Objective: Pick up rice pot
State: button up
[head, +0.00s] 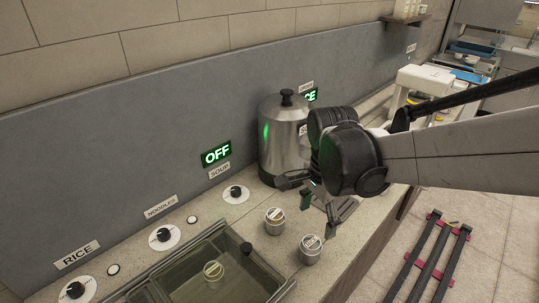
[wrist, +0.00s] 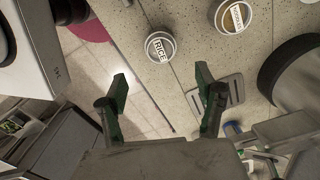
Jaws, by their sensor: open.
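The rice pot is a small metal canister with a round lid label reading RICE; it stands upright in the wrist view (wrist: 160,47), near the counter edge. In the head view it appears to be the nearer canister (head: 311,249), though its label is too small to read there. My gripper (head: 320,210) is open and empty above the counter, apart from the pot. In the wrist view the pot lies ahead of the gap between my fingertips (wrist: 161,78).
A similar canister (head: 275,221) stands beside it. A third (head: 213,270) sits in the glassy basin (head: 247,281) at front. A large steel cooker (head: 281,145) stands by the wall, with a slotted drain plate (wrist: 222,92) nearby. The counter drops to the floor at right.

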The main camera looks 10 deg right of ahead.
aim_at(311, 249)
notch_tip(311, 249, down, 13)
jog(key=shift+a+f+b, duration=0.1)
jog(key=shift+f+b, duration=0.05)
jog(key=shift+b, duration=0.75)
jog(key=shift+c, duration=0.5)
jog(key=c, duration=1.3)
